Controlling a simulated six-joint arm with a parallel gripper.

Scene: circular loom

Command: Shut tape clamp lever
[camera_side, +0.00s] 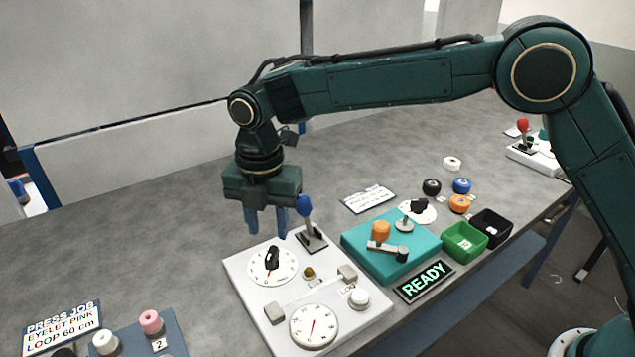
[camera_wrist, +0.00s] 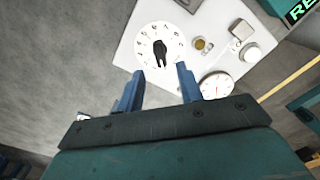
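The white panel (camera_side: 245,285) has a blue-knobbed lever (camera_side: 305,208) standing near upright on a dark base at its back right edge. The teal box (camera_side: 362,262) to its right carries an orange roll (camera_side: 381,231) and a flat grey lever with a dark end knob (camera_side: 388,250). No label shows which lever is the tape clamp. My gripper (camera_side: 268,222) points down above the panel's back edge, just left of the blue knob. Its blue fingers (camera_wrist: 160,72) are apart with nothing between them. I cannot make out the blue-knobbed lever in the wrist view.
A numbered dial with a black knob (camera_wrist: 160,53) and a round gauge (camera_side: 314,327) are on the panel. A READY sign (camera_side: 425,281), green bin (camera_side: 464,241) and black bin (camera_side: 491,228) stand right. Several small rolls lie behind them.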

